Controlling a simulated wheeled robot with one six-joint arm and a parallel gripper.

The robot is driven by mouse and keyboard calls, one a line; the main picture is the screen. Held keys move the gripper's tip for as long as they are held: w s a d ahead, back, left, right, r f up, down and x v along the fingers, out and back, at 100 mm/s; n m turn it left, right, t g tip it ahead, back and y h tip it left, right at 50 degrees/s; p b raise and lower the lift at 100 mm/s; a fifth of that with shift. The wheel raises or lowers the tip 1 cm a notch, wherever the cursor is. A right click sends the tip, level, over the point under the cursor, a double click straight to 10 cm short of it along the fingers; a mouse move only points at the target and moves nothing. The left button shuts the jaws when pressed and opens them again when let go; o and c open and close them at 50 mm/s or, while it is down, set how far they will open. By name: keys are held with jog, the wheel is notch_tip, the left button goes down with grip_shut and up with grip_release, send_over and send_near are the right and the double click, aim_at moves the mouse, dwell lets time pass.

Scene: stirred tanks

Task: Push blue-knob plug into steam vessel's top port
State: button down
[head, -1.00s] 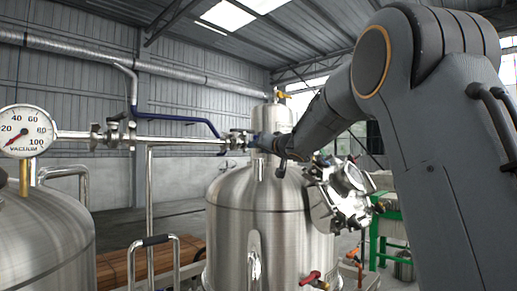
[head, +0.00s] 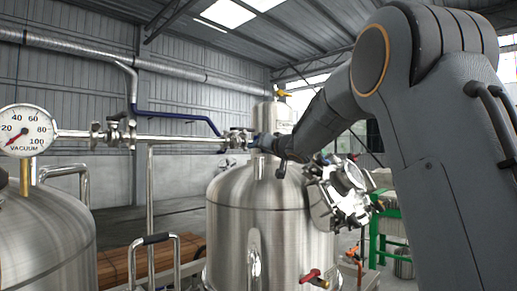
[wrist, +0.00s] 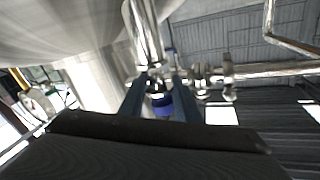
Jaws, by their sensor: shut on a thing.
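In the wrist view my gripper (wrist: 160,84) has its two blue fingers closed around the blue knob (wrist: 162,104) of the plug. The plug's lower part is hidden or too small to make out. In the head view my gripper (head: 263,143) is above the dome of the middle steel vessel (head: 240,215), beside its top fittings. The port itself is hidden, and I cannot tell whether the plug touches it. No label shows on this vessel; the left vessel (head: 45,225) carries a dial marked VACUUM (head: 26,131).
A horizontal steel pipe with valves (head: 115,133) runs from the dial to the middle vessel's top. A clamped manway cover (head: 340,192) juts out on the vessel's right side. A handrail (head: 155,240) stands between the vessels. A green frame (head: 385,235) is at the right.

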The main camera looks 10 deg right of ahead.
jog(key=shift+f+b, duration=0.4)
jog(key=shift+f, duration=0.3)
jog(key=c, duration=1.3)
grip_release()
jog(key=shift+o, duration=0.2)
jog(key=shift+f, duration=0.1)
jog(key=shift+d+f, duration=0.1)
jog(key=shift+f, duration=0.15)
jog(key=r+b+v, duration=0.1)
jog(key=b+v, duration=0.1)
jog(key=v, duration=0.5)
jog(key=shift+s, duration=0.45)
jog(key=shift+s, duration=0.1)
